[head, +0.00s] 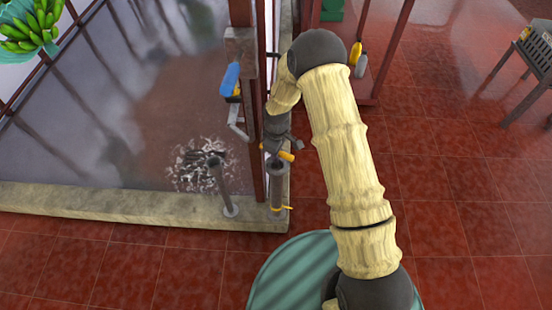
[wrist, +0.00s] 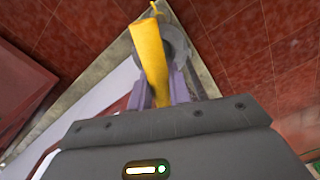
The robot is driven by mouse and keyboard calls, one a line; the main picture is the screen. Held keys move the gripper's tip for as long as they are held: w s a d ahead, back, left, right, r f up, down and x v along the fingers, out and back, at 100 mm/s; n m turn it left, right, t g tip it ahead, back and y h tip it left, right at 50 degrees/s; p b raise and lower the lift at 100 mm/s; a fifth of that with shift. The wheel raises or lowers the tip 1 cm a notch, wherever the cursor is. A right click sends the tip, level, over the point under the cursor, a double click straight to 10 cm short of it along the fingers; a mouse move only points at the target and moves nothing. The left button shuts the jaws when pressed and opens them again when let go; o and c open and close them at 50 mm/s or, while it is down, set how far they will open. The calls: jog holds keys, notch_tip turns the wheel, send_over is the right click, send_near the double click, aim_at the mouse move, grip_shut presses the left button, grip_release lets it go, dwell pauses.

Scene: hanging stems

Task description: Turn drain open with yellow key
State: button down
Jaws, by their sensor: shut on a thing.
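My gripper (wrist: 161,82) is shut on the yellow key (wrist: 150,52), with a purple finger on each side of it. The key points away from the wrist, over or beside the round grey top of a pipe (wrist: 178,42); I cannot tell whether they touch. In the head view the yellow key (head: 286,156) shows below my gripper (head: 275,148), close to the top of the upright grey pipe (head: 277,188) at the corner of the concrete ledge. A small yellow piece (head: 279,208) is at the pipe's base. The drain itself is hard to make out.
A water-filled basin (head: 110,110) lies left, edged by a concrete ledge (head: 120,213). A second grey pipe (head: 221,185) leans there beside foamy water. A red post (head: 258,175) stands close to my gripper. A blue item (head: 230,79) hangs by it.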

jog(key=m, duration=0.4)
jog(key=shift+m, duration=0.4)
jog(key=m, duration=0.2)
jog(key=shift+m, duration=1.4)
